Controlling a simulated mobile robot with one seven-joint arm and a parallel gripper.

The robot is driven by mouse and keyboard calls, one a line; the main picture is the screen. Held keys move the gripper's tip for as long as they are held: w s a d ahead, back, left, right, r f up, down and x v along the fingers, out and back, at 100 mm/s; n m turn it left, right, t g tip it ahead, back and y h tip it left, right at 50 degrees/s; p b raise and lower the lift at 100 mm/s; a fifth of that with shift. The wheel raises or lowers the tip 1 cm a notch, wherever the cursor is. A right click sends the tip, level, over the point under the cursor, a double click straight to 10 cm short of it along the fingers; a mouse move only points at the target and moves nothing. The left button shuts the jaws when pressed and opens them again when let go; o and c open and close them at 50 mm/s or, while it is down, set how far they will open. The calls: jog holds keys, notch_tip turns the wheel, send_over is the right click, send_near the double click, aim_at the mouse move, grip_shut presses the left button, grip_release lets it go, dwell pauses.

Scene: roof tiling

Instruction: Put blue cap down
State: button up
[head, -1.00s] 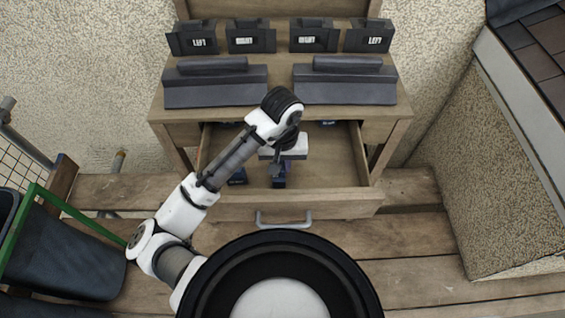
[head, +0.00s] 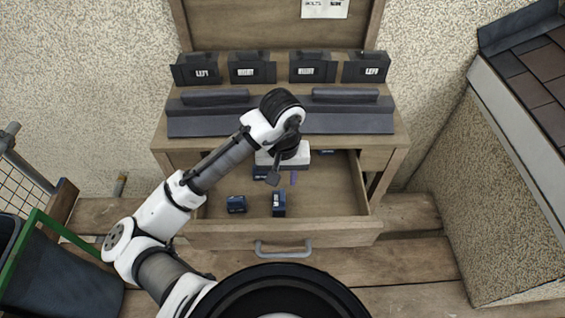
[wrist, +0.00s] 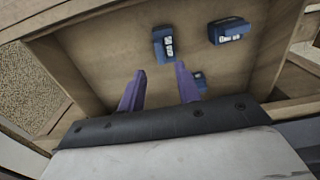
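Several blue caps lie in the open wooden drawer (head: 330,205). One blue cap (head: 278,203) lies near the drawer's middle front, and another (head: 236,204) lies to its left. A third (head: 262,172) is further back, partly hidden by my arm. A fourth blue item (head: 328,151) shows at the back edge. My gripper (head: 290,180) is over the drawer, behind the middle cap and apart from it. In the wrist view my purple fingers (wrist: 160,88) are spread with nothing between them. The middle cap (wrist: 163,45) lies beyond them; another cap (wrist: 199,82) is beside the right finger.
Dark caps marked LEFT and RIGHT (head: 252,69) stand in a row on the cabinet top, with long dark ridge pieces (head: 352,112) in front. The drawer has a grey handle (head: 284,249). A dark bin (head: 60,270) is at left; a tiled roof (head: 540,60) is at right.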

jog(key=shift+r, duration=2.25)
